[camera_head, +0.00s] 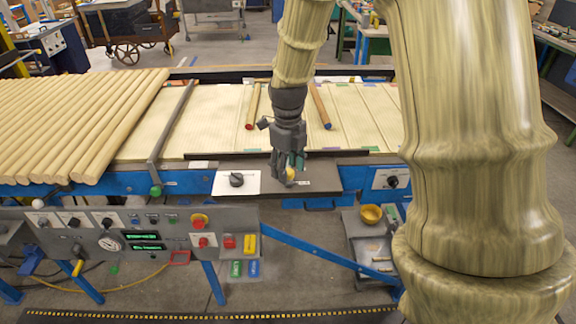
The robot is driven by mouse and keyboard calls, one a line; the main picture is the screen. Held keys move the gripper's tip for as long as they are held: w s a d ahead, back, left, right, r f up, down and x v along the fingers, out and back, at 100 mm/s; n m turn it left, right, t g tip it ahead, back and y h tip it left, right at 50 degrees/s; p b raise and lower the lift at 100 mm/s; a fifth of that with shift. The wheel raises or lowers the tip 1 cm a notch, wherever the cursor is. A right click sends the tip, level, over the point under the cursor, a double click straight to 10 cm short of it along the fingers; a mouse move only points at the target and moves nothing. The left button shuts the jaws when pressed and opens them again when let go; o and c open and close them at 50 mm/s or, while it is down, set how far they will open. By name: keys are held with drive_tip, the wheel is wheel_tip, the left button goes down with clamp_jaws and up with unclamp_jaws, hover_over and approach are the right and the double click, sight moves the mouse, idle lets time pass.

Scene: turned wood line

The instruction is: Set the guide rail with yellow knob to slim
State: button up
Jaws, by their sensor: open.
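A yellow knob (290,174) shows at the fingertips of my gripper (289,176), above the dark front plate (318,178) of the line. My gripper is open and points down, with its fingers at or around the knob; I cannot tell if they touch it. The gripper hides most of the knob and whatever rail it belongs to. A white mark lies on the plate just right of the fingers, too small to read. I cannot make out the word slim anywhere.
A grey bar (171,132) with a green knob (155,190) crosses the line at left, beside several long wooden rods (80,120). A black dial (236,180) sits left of my gripper. Two short rods (320,107) lie behind it. A control panel (130,235) stands in front left.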

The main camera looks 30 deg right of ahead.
drive_tip(key=shift+s, duration=0.1)
clamp_jaws()
drive_tip(key=shift+w+d, duration=0.35)
drive_tip(key=shift+w, duration=0.15)
drive_tip(key=w+d+p, duration=0.1)
drive_tip(key=w+d, duration=0.1)
drive_tip(key=w, duration=0.1)
drive_tip(key=w+d+p, duration=0.1)
drive_tip(key=w+d, duration=0.1)
drive_tip(key=w, duration=0.1)
drive_tip(key=w+d+p, duration=0.1)
drive_tip(key=w, duration=0.2)
drive_tip(key=shift+w+d, duration=0.25)
drive_tip(key=shift+d, duration=0.15)
drive_tip(key=shift+w+r, duration=0.1)
